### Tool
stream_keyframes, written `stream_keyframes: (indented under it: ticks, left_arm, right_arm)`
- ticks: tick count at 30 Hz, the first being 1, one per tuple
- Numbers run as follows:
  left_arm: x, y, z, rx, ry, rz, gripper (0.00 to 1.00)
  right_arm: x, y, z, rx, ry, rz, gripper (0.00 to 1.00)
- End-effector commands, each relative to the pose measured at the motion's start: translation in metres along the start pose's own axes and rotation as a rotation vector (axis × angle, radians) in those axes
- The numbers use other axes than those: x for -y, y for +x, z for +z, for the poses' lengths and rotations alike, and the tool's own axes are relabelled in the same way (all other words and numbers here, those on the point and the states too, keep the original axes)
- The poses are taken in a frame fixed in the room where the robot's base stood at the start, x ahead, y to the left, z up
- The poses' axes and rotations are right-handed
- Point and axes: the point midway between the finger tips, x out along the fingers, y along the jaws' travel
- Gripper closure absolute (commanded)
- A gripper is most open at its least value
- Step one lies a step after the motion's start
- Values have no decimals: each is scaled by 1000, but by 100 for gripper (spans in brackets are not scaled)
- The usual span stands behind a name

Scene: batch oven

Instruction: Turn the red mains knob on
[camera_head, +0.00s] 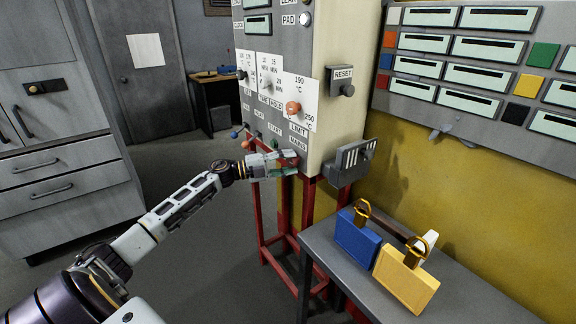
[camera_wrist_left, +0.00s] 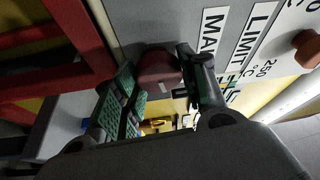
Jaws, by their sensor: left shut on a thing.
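The red mains knob (camera_wrist_left: 157,66) sits at the lower edge of the grey control panel (camera_wrist_left: 150,20), beside the partly cut-off MAINS label (camera_wrist_left: 210,35). My left gripper (camera_head: 284,162) is at the panel's lower front corner in the head view. In the left wrist view the same gripper (camera_wrist_left: 158,80) has its green-padded fingers on either side of the knob and is shut on it. The fingers cover most of the knob in the head view, and its pointer setting cannot be read. My right gripper is not in view.
An orange limit knob (camera_head: 293,107) sits above on the panel. A reset box (camera_head: 340,80) and a grey switch box (camera_head: 350,163) stick out on the right. The red stand (camera_head: 270,235) is below. A table (camera_head: 325,245) bears blue (camera_head: 355,238) and yellow (camera_head: 405,283) padlock-like blocks.

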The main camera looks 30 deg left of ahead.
Motion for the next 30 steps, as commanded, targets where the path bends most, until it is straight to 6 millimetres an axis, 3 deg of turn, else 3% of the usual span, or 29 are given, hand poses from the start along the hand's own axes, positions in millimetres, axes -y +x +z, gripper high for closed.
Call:
stream_keyframes:
  ticks: [10, 25, 26, 30]
  left_arm:
    - [-2, 0, 0, -2, 148, 64, 82]
    - [-2, 0, 0, -1, 167, 73, 82]
    - [-2, 0, 0, -1, 167, 72, 54]
    - [-1, 0, 0, -1, 166, 72, 38]
  right_arm:
    - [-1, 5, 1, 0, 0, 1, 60]
    - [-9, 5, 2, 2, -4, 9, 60]
    - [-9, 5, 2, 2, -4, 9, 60]
    - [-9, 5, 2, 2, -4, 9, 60]
